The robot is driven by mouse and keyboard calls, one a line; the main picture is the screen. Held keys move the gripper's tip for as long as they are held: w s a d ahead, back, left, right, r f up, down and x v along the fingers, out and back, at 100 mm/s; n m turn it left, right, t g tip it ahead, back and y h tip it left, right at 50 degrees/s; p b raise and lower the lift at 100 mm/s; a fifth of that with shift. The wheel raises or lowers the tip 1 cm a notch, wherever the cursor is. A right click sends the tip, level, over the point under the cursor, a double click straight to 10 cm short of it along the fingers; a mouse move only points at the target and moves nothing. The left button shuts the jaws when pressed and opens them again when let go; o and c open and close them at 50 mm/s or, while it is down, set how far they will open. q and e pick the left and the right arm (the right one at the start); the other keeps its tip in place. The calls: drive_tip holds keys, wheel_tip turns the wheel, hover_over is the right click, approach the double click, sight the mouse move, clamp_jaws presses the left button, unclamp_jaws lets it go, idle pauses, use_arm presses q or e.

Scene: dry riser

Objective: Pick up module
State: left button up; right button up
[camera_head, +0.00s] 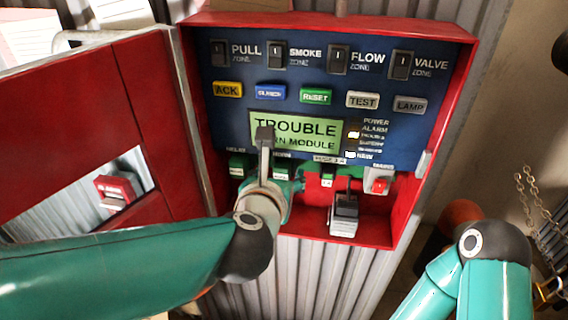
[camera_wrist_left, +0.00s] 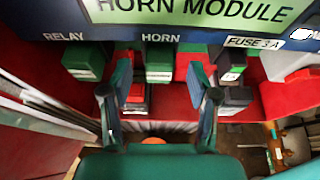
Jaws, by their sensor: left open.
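The open red alarm cabinet (camera_head: 458,90) holds a blue panel whose green screen (camera_head: 297,132) reads TROUBLE and HORN MODULE. My left gripper (camera_head: 267,150) reaches into its lower part and hides some of it. In the left wrist view the gripper (camera_wrist_left: 160,92) is open. A green block (camera_wrist_left: 159,66) under the HORN label is seen between its fingers, with a small red and grey block (camera_wrist_left: 136,97) below. I cannot tell contact. A grey and black module (camera_head: 343,215) sits on the cabinet floor, right of the gripper. My right gripper is out of view.
The red cabinet door (camera_head: 160,115) stands open at the left, with a small red box (camera_head: 117,190) by its window. A green RELAY block (camera_wrist_left: 84,62) and a FUSE block (camera_wrist_left: 232,66) flank the HORN block. A red switch (camera_head: 378,182) is at the right.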

use_arm(q)
drive_tip(key=shift+x, duration=0.95)
drive_tip(key=shift+c, duration=0.3)
clamp_jaws()
drive_tip(key=shift+r, duration=0.15)
